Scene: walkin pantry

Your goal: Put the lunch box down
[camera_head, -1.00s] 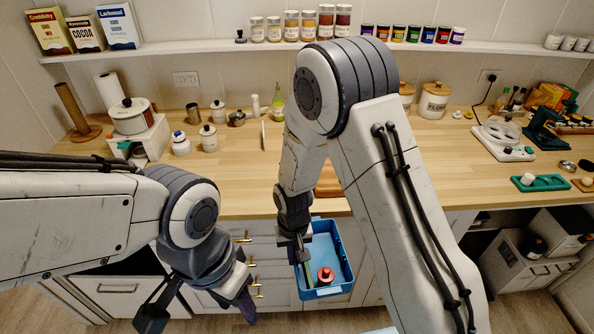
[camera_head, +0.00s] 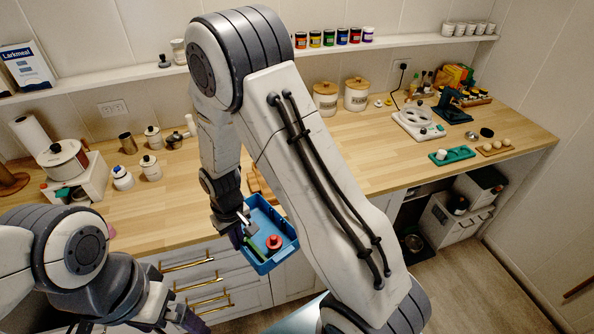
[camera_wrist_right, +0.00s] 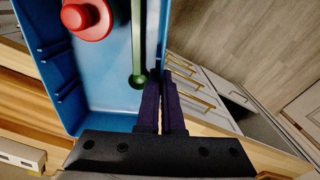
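The lunch box is an open blue tray (camera_head: 284,256), held in the air in front of the counter's front edge. Inside it are a red round knobbed thing (camera_head: 274,241) and a thin green thing (camera_head: 255,249). My right gripper (camera_head: 238,236) is shut on the box's side wall. In the right wrist view, its dark purple fingers (camera_wrist_right: 164,100) are close together at the wall of the blue box (camera_wrist_right: 105,90). My left gripper (camera_head: 190,320) is low at the left, empty as far as I see, with its fingertips partly hidden.
The wooden counter (camera_head: 350,155) has clear room right of my right arm. White canisters (camera_head: 356,94), a white appliance (camera_head: 418,122), a green tray (camera_head: 452,155) and an egg board (camera_head: 494,148) stand there. Drawers (camera_head: 205,275) lie below; jars and a pot (camera_head: 62,160) stand left.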

